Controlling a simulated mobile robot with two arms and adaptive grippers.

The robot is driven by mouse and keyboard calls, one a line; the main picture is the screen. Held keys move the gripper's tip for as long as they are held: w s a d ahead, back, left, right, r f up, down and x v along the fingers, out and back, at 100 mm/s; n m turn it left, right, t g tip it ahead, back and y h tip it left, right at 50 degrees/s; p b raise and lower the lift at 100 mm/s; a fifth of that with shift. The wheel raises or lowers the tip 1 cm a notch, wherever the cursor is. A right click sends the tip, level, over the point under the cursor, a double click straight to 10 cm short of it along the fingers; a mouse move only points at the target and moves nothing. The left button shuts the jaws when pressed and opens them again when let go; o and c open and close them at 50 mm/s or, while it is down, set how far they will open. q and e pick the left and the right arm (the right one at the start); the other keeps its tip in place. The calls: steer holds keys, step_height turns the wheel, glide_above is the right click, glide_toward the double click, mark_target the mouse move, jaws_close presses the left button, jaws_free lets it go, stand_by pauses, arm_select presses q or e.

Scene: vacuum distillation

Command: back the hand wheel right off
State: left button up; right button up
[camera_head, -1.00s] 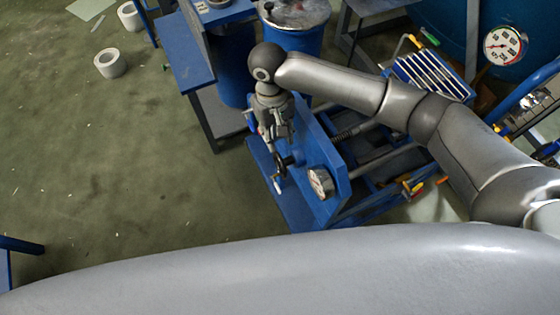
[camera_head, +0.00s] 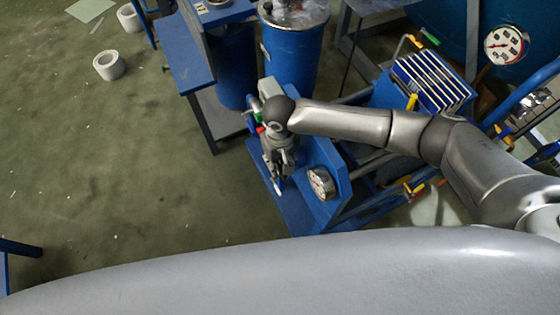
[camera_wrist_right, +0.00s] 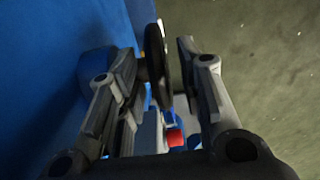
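The hand wheel (camera_wrist_right: 157,68) is a dark disc seen nearly edge-on in the right wrist view, with a pale handle at its rim. It stands out from a blue panel (camera_wrist_right: 50,60). My right gripper (camera_wrist_right: 168,58) is open, with one finger on each side of the wheel. The wheel lies close to the left finger; a gap shows to the right finger. I cannot tell whether the left finger touches it. In the head view my right gripper (camera_head: 279,168) is over the blue stand and hides most of the wheel. My left gripper is not in view.
A round gauge (camera_head: 321,183) sits on the blue stand (camera_head: 300,212) just right of the gripper. A blue drum (camera_head: 291,55) and a blue bench (camera_head: 190,60) stand behind. Tools lie on the cart at right. The floor at left is mostly clear, with white rolls (camera_head: 109,65).

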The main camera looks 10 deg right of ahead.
steer(key=shift+f, duration=0.6)
jaws_close()
